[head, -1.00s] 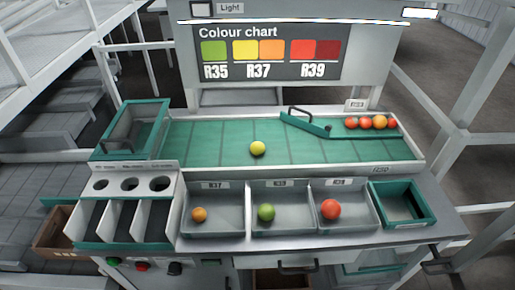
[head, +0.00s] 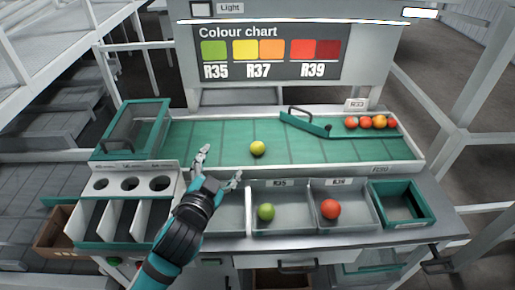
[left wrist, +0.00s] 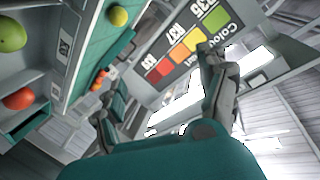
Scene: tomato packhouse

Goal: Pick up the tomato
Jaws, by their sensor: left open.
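A yellow tomato (head: 258,148) lies alone on the green sorting surface (head: 220,137); it also shows at the top of the left wrist view (left wrist: 118,15). My left gripper (head: 220,164) is open and empty, in front and to the left of the yellow tomato, apart from it. A green tomato (head: 266,212) lies in the middle grey bin and a red tomato (head: 330,209) in the right grey bin. The left grey bin is partly hidden behind my left arm, and no tomato shows in it. My right gripper is not in view.
Several red and orange tomatoes (head: 365,122) sit behind a green gate (head: 305,124) with a handle at the back right. A white panel with round holes (head: 130,184) stands left of my arm. An empty green crate (head: 403,204) stands right of the bins.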

